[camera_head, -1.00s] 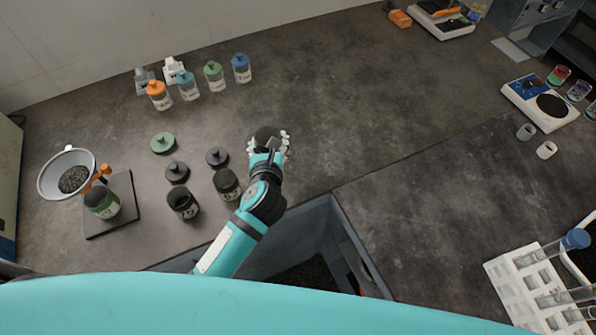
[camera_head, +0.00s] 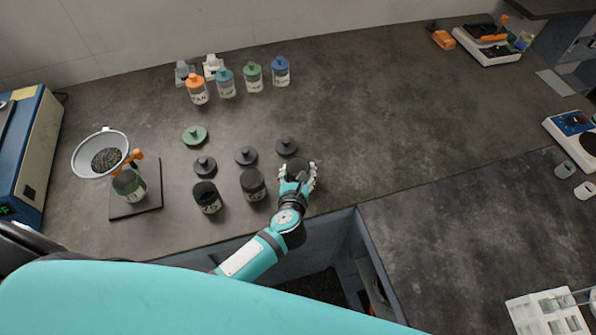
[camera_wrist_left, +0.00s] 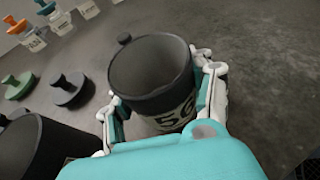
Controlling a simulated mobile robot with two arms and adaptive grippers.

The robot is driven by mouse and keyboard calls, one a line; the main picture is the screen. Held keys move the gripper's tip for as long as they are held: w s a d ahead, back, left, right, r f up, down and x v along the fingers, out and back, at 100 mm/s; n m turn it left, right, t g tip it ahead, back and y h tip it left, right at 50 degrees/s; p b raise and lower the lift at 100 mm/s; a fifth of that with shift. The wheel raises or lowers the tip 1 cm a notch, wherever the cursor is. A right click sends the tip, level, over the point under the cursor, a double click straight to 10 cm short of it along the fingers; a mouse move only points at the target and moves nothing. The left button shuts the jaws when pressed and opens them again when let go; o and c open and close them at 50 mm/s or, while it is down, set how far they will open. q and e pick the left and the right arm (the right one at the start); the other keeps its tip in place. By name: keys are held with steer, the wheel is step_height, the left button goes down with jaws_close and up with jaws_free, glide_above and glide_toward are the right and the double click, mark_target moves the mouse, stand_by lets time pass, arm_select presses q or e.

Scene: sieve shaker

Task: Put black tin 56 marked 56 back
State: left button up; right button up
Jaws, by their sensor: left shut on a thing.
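My left gripper (camera_head: 297,184) is shut on the black tin 56 (camera_head: 296,168). In the left wrist view the open black tin (camera_wrist_left: 152,75) shows its "56" label between the white fingers (camera_wrist_left: 160,108). It looks upright; whether its base touches the bench I cannot tell. It is in line with two other black tins (camera_head: 207,197) (camera_head: 252,185), to their right. A black lid (camera_head: 286,146) lies just behind it, partly hidden by the tin in the left wrist view. My right gripper is not in view.
Two more black lids (camera_head: 205,166) (camera_head: 246,155) and a green lid (camera_head: 194,136) lie behind the tins. A green jar (camera_head: 130,186) stands on a dark plate (camera_head: 136,211) beside a funnel bowl (camera_head: 80,165). Several bottles (camera_head: 226,84) stand at the back. Bench right of the tin is clear.

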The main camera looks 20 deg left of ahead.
arm_select(q)
steer(key=shift+f, duration=0.2)
steer(key=o, duration=1.2)
steer(key=shift+r, duration=0.4)
steer(key=b+v, duration=0.1)
steer(key=v, duration=0.9)
steer(key=shift+s+b, duration=0.3)
steer(key=shift+s, duration=0.1)
steer(key=shift+s+d+r, duration=0.15)
steer(key=shift+s+r, duration=0.15)
steer(key=shift+s, duration=0.25)
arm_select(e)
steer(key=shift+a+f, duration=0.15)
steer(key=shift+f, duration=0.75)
